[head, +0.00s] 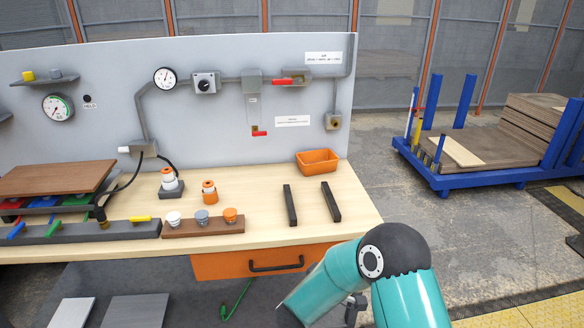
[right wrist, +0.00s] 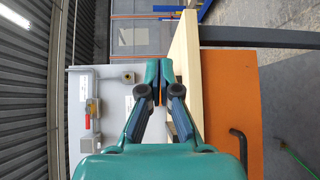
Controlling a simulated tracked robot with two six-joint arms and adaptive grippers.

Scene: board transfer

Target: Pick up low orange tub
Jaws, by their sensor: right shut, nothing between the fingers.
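The low orange tub (head: 318,166) sits upright on the back right part of the wooden bench top (head: 262,181), close to the grey panel. My right gripper (right wrist: 159,72) shows in the right wrist view with its fingertips together and nothing held. It is at about bench-top level, apart from the tub. A small orange sliver shows between its fingers; I cannot tell whether it is the tub. In the head view my right arm enters at the lower right, below the bench's front right corner, and its fingers are not clearly seen. My left gripper is not in view.
Two dark bars (head: 290,205) lie in front of the tub. A small orange-and-white item (head: 209,191) and a holder with knobs (head: 204,228) stand left of them. The grey panel (head: 220,110) rises behind. An orange drawer (head: 220,264) is below the bench top.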

